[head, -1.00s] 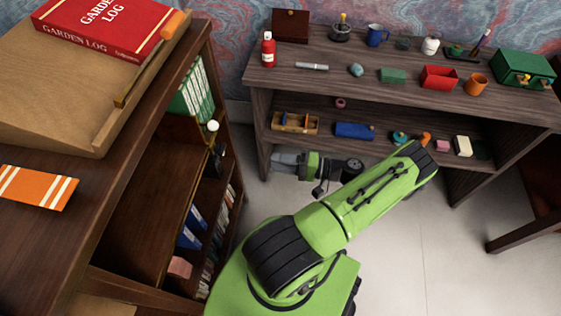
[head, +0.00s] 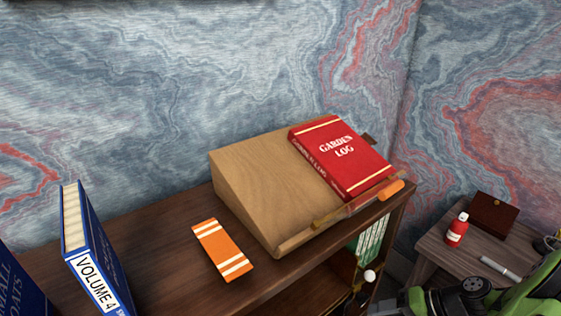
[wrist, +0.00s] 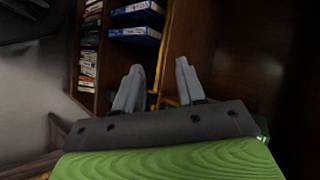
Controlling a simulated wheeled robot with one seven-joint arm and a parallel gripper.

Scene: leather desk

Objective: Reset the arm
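My gripper (wrist: 158,85) is open in the wrist view. Its two grey fingers stand apart with nothing held between them. Beyond them is the dark wooden inside of a bookcase. In the head view only part of my green arm (head: 535,290) shows at the lower right corner, with a dark round joint, low beside the right end of the brown desk (head: 150,235).
On the desk are a sloped wooden stand (head: 255,185) bearing a red Garden Log book (head: 345,160), an orange striped card (head: 222,249) and an upright blue volume (head: 98,265). A red bottle (head: 457,231) and brown box (head: 493,215) stand on the grey shelf. Blue binders (wrist: 135,35) sit in the bookcase.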

